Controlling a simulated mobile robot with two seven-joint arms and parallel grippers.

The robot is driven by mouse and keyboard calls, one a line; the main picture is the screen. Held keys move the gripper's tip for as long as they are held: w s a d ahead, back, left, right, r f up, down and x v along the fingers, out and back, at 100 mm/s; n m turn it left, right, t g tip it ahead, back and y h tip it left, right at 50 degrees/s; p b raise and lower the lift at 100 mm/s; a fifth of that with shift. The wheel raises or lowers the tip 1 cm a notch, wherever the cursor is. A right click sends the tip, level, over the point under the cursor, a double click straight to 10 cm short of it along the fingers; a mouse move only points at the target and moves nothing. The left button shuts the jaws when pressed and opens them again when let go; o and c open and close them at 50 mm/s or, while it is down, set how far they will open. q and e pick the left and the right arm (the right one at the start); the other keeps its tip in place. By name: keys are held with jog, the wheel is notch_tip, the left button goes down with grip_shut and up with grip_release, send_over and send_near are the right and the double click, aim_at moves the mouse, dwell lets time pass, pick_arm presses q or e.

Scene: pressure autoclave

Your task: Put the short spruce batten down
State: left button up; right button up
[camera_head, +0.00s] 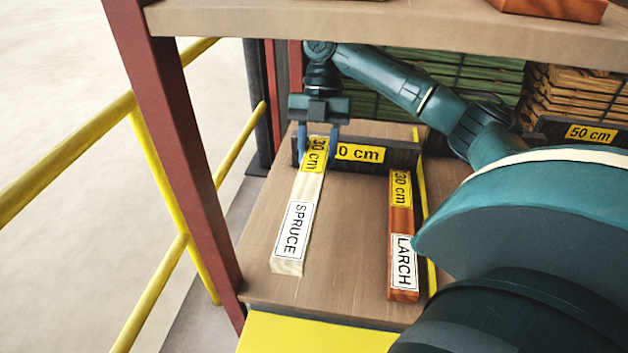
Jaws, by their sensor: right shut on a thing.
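The short spruce batten (309,188) is pale wood with a yellow 30 cm label at its far end and a white SPRUCE label nearer me. It lies lengthwise over the left part of the brown shelf board (345,240); I cannot tell whether its underside touches the board. My right gripper (318,145) points down at the batten's far end and is shut on it, one blue finger on each side. My left gripper is not in view.
A reddish larch batten (401,222), also labelled 30 cm, lies to the right, with bare board between. A dark upright strip (385,155) with a partly hidden cm sign stands behind. A red post (180,140) stands left; an upper shelf (400,25) hangs above.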

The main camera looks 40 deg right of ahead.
notch_tip(320, 180, down, 7)
jog(key=shift+f, duration=0.1)
jog(key=shift+f, duration=0.2)
jog(key=shift+f, duration=0.35)
jog(key=o, duration=1)
jog(key=shift+f, duration=0.1)
jog(key=shift+o, duration=0.3)
jog(key=shift+s, duration=0.1)
